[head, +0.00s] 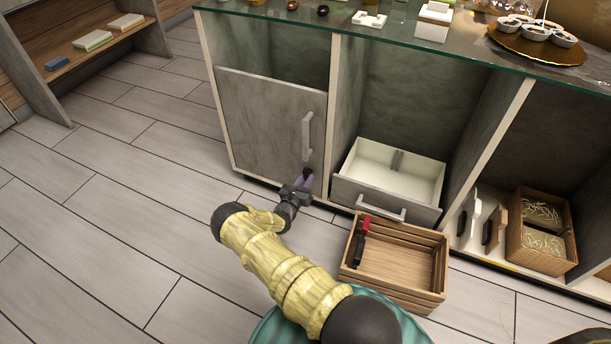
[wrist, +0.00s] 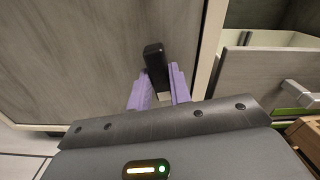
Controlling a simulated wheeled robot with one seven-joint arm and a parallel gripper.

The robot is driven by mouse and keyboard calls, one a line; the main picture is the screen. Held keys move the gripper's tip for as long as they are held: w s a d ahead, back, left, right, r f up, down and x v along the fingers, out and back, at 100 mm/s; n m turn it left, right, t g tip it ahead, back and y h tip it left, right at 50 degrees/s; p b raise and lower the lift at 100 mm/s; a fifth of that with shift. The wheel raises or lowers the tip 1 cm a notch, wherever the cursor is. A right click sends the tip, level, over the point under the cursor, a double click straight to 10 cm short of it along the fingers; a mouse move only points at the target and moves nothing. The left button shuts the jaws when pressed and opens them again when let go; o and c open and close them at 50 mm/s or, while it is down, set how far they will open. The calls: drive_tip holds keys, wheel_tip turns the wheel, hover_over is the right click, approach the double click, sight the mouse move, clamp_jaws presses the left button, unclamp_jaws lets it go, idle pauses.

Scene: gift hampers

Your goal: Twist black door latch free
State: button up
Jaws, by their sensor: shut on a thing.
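The black door latch (wrist: 154,58) is on the lower right of the grey cabinet door (wrist: 70,55), near the door's right edge. My gripper (wrist: 158,88) is at the latch, its two purple fingers on either side of the latch's lower part and shut on it. The latch stands roughly upright, tilted slightly left, in the wrist view. In the head view my gripper (head: 304,182) reaches the bottom right of the door (head: 262,120), below the pale vertical handle (head: 307,136). The latch is small and mostly hidden there. The door appears closed or nearly so.
Right of the door, a drawer (head: 385,195) stands open. A wooden crate (head: 400,292) with a red-and-black tool sits on the floor before it. A basket (head: 545,262) stands in the right compartment. Glass countertop (head: 400,38) holds small items. The floor to the left is clear.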

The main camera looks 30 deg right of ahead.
drive_tip(key=shift+m, duration=0.3)
drive_tip(key=shift+r+p, duration=0.1)
drive_tip(key=shift+p, duration=0.25)
drive_tip(key=shift+m, duration=0.7)
drive_tip(key=o, duration=0.7)
drive_tip(key=shift+o, duration=0.2)
